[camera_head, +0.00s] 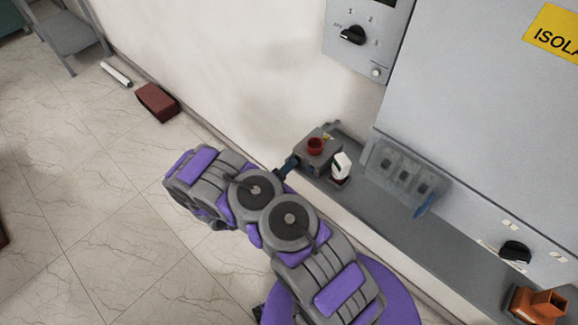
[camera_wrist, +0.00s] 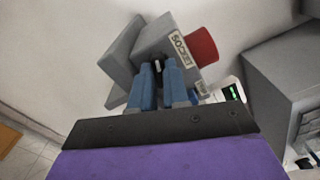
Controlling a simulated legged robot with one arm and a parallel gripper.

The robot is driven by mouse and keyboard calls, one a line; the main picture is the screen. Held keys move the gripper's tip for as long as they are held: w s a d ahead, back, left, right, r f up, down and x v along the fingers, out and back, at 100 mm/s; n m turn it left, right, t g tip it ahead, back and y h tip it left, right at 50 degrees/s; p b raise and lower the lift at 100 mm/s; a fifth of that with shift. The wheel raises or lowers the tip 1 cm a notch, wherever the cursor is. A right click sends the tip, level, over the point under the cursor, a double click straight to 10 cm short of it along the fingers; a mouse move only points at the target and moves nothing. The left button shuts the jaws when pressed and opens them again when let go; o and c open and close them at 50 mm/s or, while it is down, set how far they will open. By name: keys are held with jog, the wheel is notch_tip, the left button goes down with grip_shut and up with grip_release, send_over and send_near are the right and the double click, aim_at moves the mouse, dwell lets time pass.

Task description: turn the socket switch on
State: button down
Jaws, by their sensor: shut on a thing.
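The grey socket box (camera_head: 329,158) with a red cap (camera_head: 316,146) sits on a grey ledge against the wall. In the wrist view the box (camera_wrist: 150,45) carries a "SOCKET" label, and the red cap (camera_wrist: 202,46) is on its right. The small black switch (camera_wrist: 157,66) is on the near face, mostly hidden between the fingers. My gripper (camera_wrist: 159,72) has its two blue fingers on either side of the switch and is shut on it. In the head view my gripper (camera_head: 288,165) reaches the box's left side. The switch's setting cannot be read.
A white device (camera_head: 341,163) stands on the ledge right beside the box. A clear-covered unit (camera_head: 404,176) is farther right. A panel with a black knob (camera_head: 353,35) hangs above. A red-brown block (camera_head: 157,102) lies on the floor. The tiled floor at left is open.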

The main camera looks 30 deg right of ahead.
jog(key=shift+a+f+m+b, duration=0.1)
jog(key=shift+m+b, duration=1.45)
jog(key=shift+m, duration=1.85)
jog(key=shift+f+m+b, duration=0.1)
jog(key=shift+m+b, duration=1.45)
jog(key=shift+m, duration=1.85)
jog(key=c, duration=1.1)
grip_release()
jog(key=shift+r, duration=0.1)
jog(key=p+v, duration=0.3)
jog(key=v, duration=1.4)
jog(key=shift+a+p, duration=0.25)
jog(key=shift+p, duration=0.15)
